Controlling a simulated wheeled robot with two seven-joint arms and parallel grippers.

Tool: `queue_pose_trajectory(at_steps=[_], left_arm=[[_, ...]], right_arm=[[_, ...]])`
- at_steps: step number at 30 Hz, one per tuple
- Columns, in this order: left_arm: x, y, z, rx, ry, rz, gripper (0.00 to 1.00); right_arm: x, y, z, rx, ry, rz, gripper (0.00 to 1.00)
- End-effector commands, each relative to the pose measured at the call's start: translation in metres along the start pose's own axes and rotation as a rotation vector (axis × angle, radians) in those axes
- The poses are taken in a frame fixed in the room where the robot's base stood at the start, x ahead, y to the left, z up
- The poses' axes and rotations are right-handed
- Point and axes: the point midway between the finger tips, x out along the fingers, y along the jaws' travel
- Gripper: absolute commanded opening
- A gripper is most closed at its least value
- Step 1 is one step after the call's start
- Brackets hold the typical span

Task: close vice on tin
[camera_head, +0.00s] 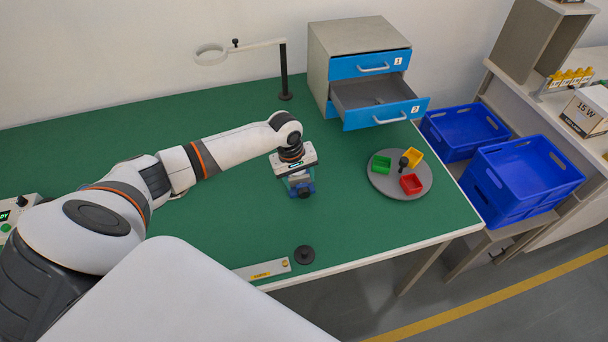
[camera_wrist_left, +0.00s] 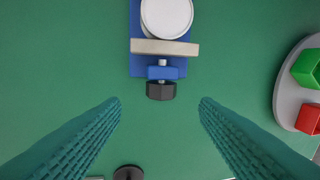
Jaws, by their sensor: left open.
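The blue vice (camera_wrist_left: 163,72) stands on the green bench, with a light metal jaw bar and a dark knob (camera_wrist_left: 161,91) on its screw facing the front edge. The round tin (camera_wrist_left: 166,17) shows its pale lid behind the jaw bar; I cannot tell whether the jaw touches it. In the head view the vice (camera_head: 302,191) is partly hidden under my left gripper (camera_head: 298,176). In the left wrist view my left gripper (camera_wrist_left: 160,125) is open, its fingers on either side below the knob, with nothing between them. My right gripper is not in view.
A grey turntable (camera_head: 424,188) with green, yellow and red bins stands right of the vice. A drawer unit (camera_head: 345,45) with its lower drawer open stands behind. A black round piece (camera_head: 304,255) and a labelled strip (camera_head: 262,270) lie near the front edge. Blue crates (camera_head: 525,178) stand beyond the bench.

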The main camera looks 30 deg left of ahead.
Motion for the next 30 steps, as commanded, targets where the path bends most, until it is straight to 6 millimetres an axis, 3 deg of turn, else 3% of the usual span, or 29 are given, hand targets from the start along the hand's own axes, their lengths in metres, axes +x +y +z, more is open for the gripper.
queue_pose_trajectory(at_steps=[3, 9, 15, 23, 30], left_arm=[[0.025, 0.000, -0.001, -0.001, 0.003, 0.002, 0.56], [0.055, -0.001, 0.000, 0.001, 0.001, 0.000, 0.56], [0.067, -0.001, 0.000, 0.002, -0.001, 0.000, 0.56], [0.068, 0.000, 0.000, 0.002, 0.000, 0.000, 0.56], [0.067, 0.000, 0.000, 0.002, 0.000, 0.000, 0.16]], right_arm=[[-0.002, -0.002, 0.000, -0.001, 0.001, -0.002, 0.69], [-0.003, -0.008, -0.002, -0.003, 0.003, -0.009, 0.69], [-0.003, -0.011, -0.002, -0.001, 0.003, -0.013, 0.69], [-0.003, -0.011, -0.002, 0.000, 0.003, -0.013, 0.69], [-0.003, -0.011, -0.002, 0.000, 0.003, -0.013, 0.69]])
